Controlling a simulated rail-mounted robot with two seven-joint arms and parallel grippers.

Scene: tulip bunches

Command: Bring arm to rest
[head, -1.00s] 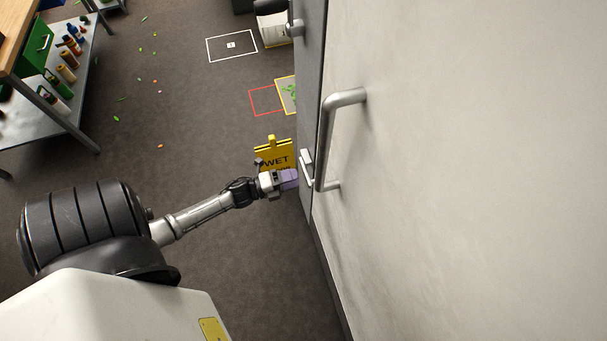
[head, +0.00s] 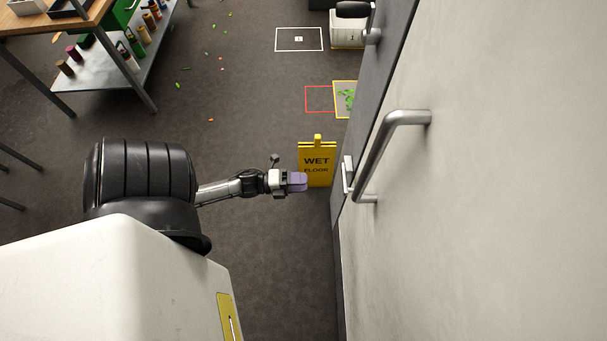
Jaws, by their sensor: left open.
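My left gripper (head: 300,182) shows in the head view at the end of my left arm, which reaches in from the left and points right. Its lilac fingertips are open and I see nothing between them. It is in front of the yellow wet-floor sign (head: 317,158) as seen from above, and covers part of its lower left; whether they touch I cannot tell. A gap of floor shows between the gripper and the wall on the right. My right gripper is not in view.
A pale door or panel with a metal bar handle (head: 388,145) fills the right side. A workbench with a lower shelf (head: 100,72) of spools stands at the upper left. Red (head: 318,99) and white (head: 299,39) floor outlines lie at the back. Scraps litter the floor.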

